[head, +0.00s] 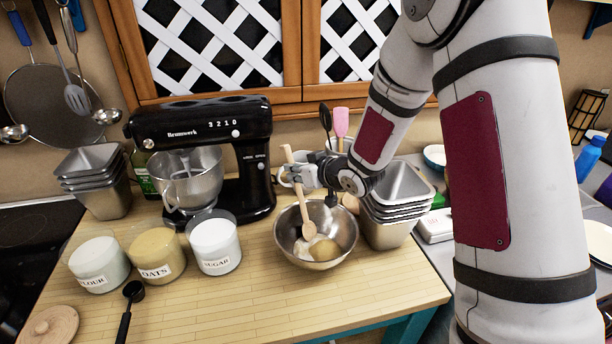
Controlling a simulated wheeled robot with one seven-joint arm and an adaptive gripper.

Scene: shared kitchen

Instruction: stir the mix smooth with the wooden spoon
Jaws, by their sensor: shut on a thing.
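The wooden spoon (300,190) is tilted, its head down in the metal mixing bowl (345,221) and its handle rising up and to the left. My gripper (303,177) is shut on the handle, above the bowl's back left rim. The bowl stands on the wooden counter and holds the mix: a white powdery heap (303,250) and a tan heap (323,250) side by side. The spoon's head is at or just above these heaps; I cannot tell how deep it reaches.
Jars of flour (98,262), oats (157,256) and sugar (215,243) stand left of the bowl. A black stand mixer (250,150) is behind them. Stacked metal tins (392,232) stand close on the bowl's right. A black scoop (128,305) lies front left. The counter before the bowl is clear.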

